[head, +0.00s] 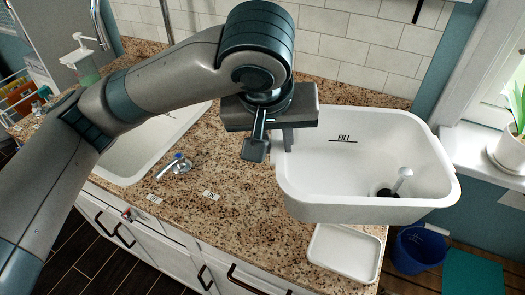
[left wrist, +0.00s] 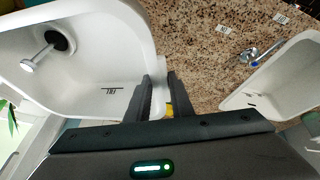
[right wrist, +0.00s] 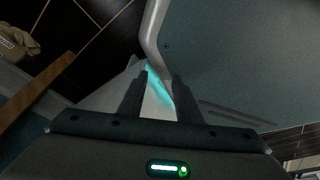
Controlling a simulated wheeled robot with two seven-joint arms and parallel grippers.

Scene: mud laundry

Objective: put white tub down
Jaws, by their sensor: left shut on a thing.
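The white tub (head: 365,165) is at the right end of the granite counter, with a black FILL mark on its inner wall and a pale stem with a dark round base inside. My left gripper (head: 272,145) is shut on its left rim. The left wrist view shows the two fingers (left wrist: 160,97) on either side of the tub wall, with the tub (left wrist: 75,95) on the left. The tub looks roughly level. I cannot tell whether its base touches the counter. My right gripper (right wrist: 160,95) is out of the head view; its fingers are apart.
The granite counter (head: 225,165) has labels and a blue-handled tap part (head: 178,164). A white sink (head: 130,165) is at left. A small white tray (head: 345,252) lies in front of the tub. A blue bucket (head: 420,250) stands on the floor at right.

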